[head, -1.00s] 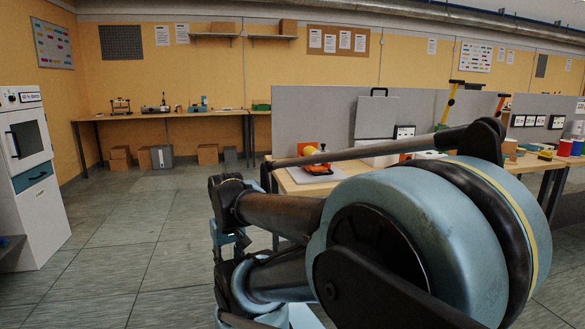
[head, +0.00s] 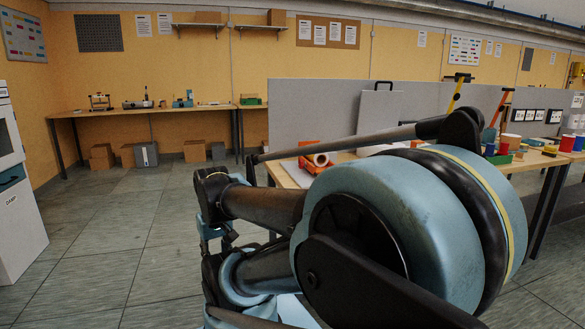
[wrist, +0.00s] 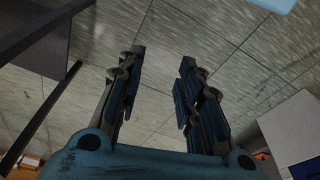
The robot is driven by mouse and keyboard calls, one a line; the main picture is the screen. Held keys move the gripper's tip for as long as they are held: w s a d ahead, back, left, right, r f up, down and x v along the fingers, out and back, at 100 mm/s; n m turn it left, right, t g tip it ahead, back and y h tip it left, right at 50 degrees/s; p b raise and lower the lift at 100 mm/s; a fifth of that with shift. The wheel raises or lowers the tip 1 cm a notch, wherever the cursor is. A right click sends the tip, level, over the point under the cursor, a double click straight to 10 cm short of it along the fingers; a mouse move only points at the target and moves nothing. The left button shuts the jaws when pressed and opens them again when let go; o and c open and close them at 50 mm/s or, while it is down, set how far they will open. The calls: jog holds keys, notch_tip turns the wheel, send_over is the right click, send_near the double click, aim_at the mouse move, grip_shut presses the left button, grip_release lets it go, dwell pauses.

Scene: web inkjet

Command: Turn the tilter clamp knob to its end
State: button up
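I cannot make out the tilter clamp knob in either view. Small devices stand on the far bench in the head view: one with a reddish top (head: 100,101), a dark one with an upright part (head: 138,102) and a blue one (head: 183,101). They are too small to tell which bears a knob. My gripper (wrist: 158,85) shows in the wrist view with its two fingers apart and nothing between them, over bare floor. In the head view my own arm fills the lower right and hides part of the near table.
The far bench (head: 75,115) runs along the back wall, with cardboard boxes (head: 102,157) and a grey box (head: 146,154) beneath. A table with an orange tool (head: 315,160) stands right, before a grey partition (head: 315,112). A white cabinet (head: 15,220) stands left. Floor (head: 110,225) between is clear.

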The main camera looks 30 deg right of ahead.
jog(key=o, duration=0.5)
jog(key=shift+s+r, duration=0.15)
jog(key=shift+s, duration=0.05)
jog(key=shift+s+d+r, duration=0.1)
jog(key=shift+d+r, duration=0.15)
jog(key=w+d+r+n+g+h, duration=0.1)
jog(key=w+d+r+n+h, duration=0.3)
jog(key=w+d, duration=0.45)
jog(key=w+d+r+n+g+h, duration=0.1)
jog(key=w+d+r+n+h, duration=0.3)
jog(key=w+d, duration=0.4)
jog(key=w+d+r+n+g+h, duration=0.2)
jog(key=w+d+r+n+h, duration=0.25)
jog(key=w+d, duration=0.4)
jog(key=n+g+h, duration=0.2)
jog(key=n+h, duration=0.2)
jog(key=h, duration=0.1)
send_near(296, 173)
jog(key=d+r, duration=0.1)
jog(key=d, duration=0.2)
jog(key=s+d+r, duration=0.1)
jog(key=d, duration=0.2)
jog(key=s+d+r, duration=0.1)
jog(key=d, duration=0.2)
jog(key=shift+s+d+r, duration=0.15)
jog(key=shift+d+r, duration=0.05)
jog(key=shift+d, duration=0.2)
jog(key=c, duration=1.1)
